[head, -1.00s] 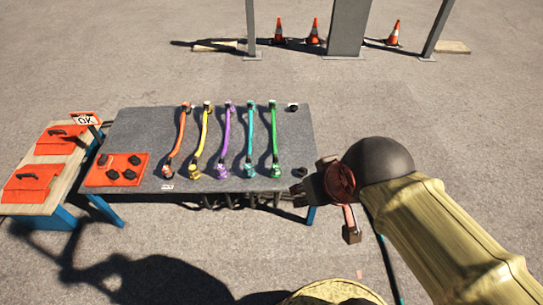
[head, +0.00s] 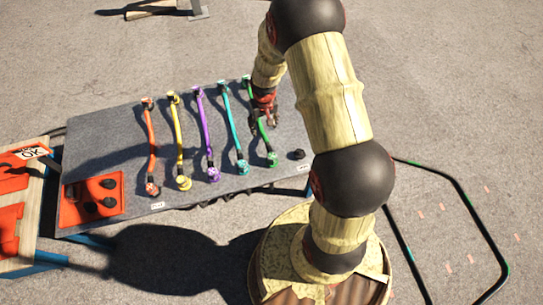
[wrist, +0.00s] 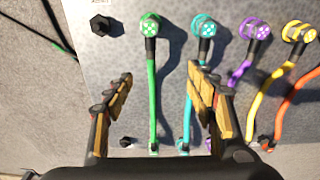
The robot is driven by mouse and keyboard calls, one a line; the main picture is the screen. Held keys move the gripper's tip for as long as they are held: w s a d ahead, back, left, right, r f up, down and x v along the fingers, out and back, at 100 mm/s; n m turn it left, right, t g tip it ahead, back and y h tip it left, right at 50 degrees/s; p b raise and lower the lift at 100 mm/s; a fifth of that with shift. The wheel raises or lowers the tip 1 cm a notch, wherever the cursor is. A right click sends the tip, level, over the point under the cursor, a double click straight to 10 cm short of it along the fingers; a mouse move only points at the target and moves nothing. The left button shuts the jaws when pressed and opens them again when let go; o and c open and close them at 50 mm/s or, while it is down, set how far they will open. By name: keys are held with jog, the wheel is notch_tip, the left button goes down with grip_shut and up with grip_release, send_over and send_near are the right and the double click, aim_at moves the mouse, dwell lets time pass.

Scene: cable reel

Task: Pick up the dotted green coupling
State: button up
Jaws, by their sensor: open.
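The green coupling (head: 272,158) with pale marks sits at the front end of the green hose, the rightmost of the row on the grey table. In the wrist view the coupling (wrist: 151,26) is at top centre-left, beyond the fingertips, its hose (wrist: 152,100) running down between them. My gripper (head: 266,113) is over the far half of the green hose in the head view. In the wrist view its two fingers (wrist: 159,82) are wide apart and hold nothing. The teal coupling (wrist: 204,26) lies just right of the green one.
Purple (head: 213,174), yellow (head: 183,183) and orange (head: 152,188) couplings continue the row leftward on the table (head: 110,140). A black knob (head: 297,154) stands right of the green coupling. An orange panel (head: 75,206) with black knobs lies at the table's left.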

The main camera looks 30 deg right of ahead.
jog(key=g, duration=0.1)
send_near(272, 155)
jog(key=shift+m, duration=0.3)
jog(key=f, duration=0.5)
jog(key=shift+s+d, duration=0.15)
jog(key=shift+s, duration=0.05)
jog(key=f+b, duration=0.1)
jog(key=f, duration=0.2)
jog(key=f+b, duration=0.1)
jog(key=f, duration=0.1)
jog(key=shift+w+f+b, duration=0.2)
jog(key=shift+f+b, duration=0.15)
jog(key=shift+f, duration=0.05)
jog(key=shift+r, duration=0.1)
jog(key=shift+c, duration=0.5)
jog(key=c, duration=1.3)
